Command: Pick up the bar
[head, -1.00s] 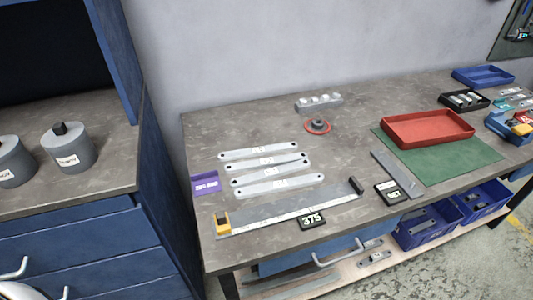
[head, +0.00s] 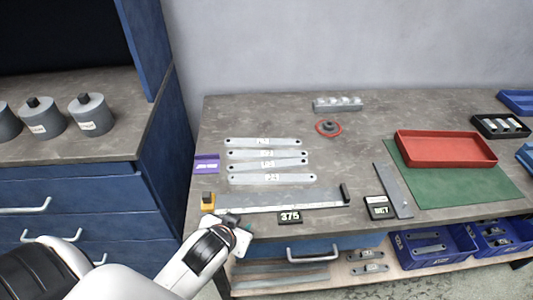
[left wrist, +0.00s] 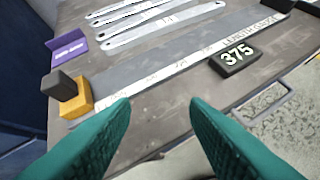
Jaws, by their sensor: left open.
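Several flat grey galvanized bars (head: 264,154) with holes at their ends and white labels lie in a stack of rows on the workbench. They also show at the top of the left wrist view (left wrist: 150,27). Another flat grey bar (head: 393,190) lies apart to the right, beside the green mat. My left gripper (left wrist: 160,104) is open and empty, its green fingers pointing over the front edge of the bench by the length gauge. In the head view my left gripper (head: 236,222) is small and partly hidden by my wrist. My right gripper is not in view.
A length gauge (head: 270,200) with a yellow end block, black stop and 375 sign (head: 289,217) lies in front of the bars. A purple holder (head: 206,164) stands left. A red tray (head: 445,160) sits on the green mat (head: 440,193). Bench top behind the bars is mostly clear.

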